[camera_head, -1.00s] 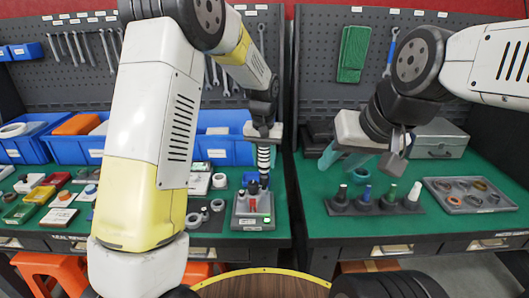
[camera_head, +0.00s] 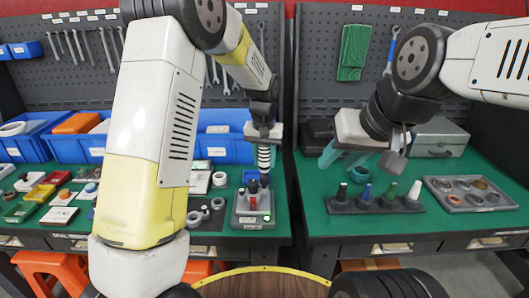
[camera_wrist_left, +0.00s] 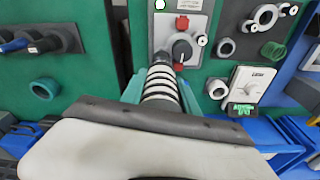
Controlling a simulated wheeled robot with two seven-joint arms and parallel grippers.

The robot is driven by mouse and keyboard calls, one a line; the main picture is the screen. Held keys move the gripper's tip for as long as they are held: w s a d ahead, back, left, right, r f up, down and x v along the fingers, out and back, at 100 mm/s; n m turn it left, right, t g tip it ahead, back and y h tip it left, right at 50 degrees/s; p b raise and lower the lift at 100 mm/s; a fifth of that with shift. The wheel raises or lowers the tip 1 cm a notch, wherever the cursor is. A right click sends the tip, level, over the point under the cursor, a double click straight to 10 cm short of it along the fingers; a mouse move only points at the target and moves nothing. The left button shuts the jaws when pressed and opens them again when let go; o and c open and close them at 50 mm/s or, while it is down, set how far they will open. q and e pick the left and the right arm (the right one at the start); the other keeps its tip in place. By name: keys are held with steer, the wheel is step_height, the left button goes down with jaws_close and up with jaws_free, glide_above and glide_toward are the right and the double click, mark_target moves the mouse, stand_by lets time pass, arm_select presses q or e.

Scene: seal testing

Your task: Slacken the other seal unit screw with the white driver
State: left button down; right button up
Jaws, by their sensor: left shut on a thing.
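My left gripper (camera_head: 263,140) is shut on the driver (camera_head: 264,158), which has a white and black banded grip and points down. The driver also shows in the left wrist view (camera_wrist_left: 161,85), between teal fingers. It stands over the grey seal unit (camera_head: 240,222), which the left wrist view (camera_wrist_left: 163,30) shows with a dark round knob (camera_wrist_left: 181,49) and red parts. The driver's lower end is close to the unit; its contact with a screw is hidden. My right gripper (camera_head: 343,158) is open and empty above the right table, its teal fingers apart.
Blue bins (camera_head: 75,148) line the back left. Small parts crowd the left table. A gap separates the tables.

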arm_select(q)
steer(key=shift+f, duration=0.7)
stand_by(0.9)
steer(key=shift+r, duration=0.15)
stand_by(0.4)
step_height(320, 180, up, 7)
stand_by(0.9)
